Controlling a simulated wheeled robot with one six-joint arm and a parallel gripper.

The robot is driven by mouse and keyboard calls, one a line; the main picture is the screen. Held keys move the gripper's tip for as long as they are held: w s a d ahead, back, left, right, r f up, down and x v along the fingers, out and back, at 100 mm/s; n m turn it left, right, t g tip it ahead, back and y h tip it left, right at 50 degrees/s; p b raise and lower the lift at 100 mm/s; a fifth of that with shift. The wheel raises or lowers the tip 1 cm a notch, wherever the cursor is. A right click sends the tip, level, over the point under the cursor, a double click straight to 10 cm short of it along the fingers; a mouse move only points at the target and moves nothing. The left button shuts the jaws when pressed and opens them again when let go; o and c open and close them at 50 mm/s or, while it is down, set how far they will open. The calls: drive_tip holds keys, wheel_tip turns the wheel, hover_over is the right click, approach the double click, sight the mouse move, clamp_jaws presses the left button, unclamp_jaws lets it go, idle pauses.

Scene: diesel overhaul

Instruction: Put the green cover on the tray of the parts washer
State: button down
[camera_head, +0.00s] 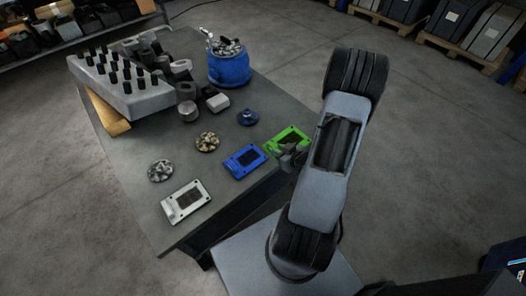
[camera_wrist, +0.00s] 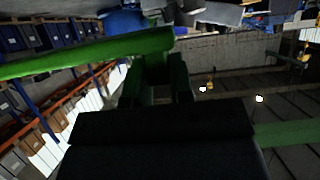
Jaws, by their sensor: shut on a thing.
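The green cover (camera_head: 287,141) is a flat rectangular plate with a dark middle, at the right edge of the workbench in the head view. My gripper (camera_head: 294,155) is shut on its near right edge; my arm stands to the right. In the wrist view the green cover (camera_wrist: 90,52) shows edge-on as a long green strip, with the dark fingers of my gripper (camera_wrist: 160,72) on it. I cannot tell whether it touches the bench. I cannot make out the parts washer or its tray in either view.
The workbench (camera_head: 225,210) also bears a blue cover (camera_head: 245,160), a white cover (camera_head: 186,201), small round parts, a blue bucket (camera_head: 230,66) and a grey engine block (camera_head: 120,85). A dark and blue object (camera_head: 508,258) is cut off at lower right. Floor right of my arm is clear.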

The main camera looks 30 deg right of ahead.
drive_tip(key=w+f+b, duration=0.1)
drive_tip(key=b, duration=0.2)
drive_tip(key=shift+w+d+f, duration=0.1)
drive_tip(key=shift+w+f, duration=0.05)
drive_tip(key=shift+f, duration=0.05)
drive_tip(key=w, duration=0.1)
drive_tip(key=w+f+b, duration=0.1)
drive_tip(key=w, duration=0.1)
drive_tip(key=w+d+b, duration=0.1)
drive_tip(key=w, duration=0.1)
drive_tip(key=shift+f, duration=0.3)
drive_tip(key=w+f, duration=0.2)
drive_tip(key=w+d+f, duration=0.1)
drive_tip(key=f, duration=0.1)
drive_tip(key=shift+w+f+b, duration=0.35)
drive_tip(key=shift+f, duration=0.05)
drive_tip(key=shift+w+f, duration=0.15)
drive_tip(key=shift+f, duration=0.45)
drive_tip(key=shift+w+f, duration=0.15)
drive_tip(key=shift+f, duration=0.45)
drive_tip(key=shift+d+f, duration=0.1)
drive_tip(key=shift+f, duration=0.55)
drive_tip(key=shift+f, duration=0.15)
drive_tip(key=c, duration=1)
unclamp_jaws()
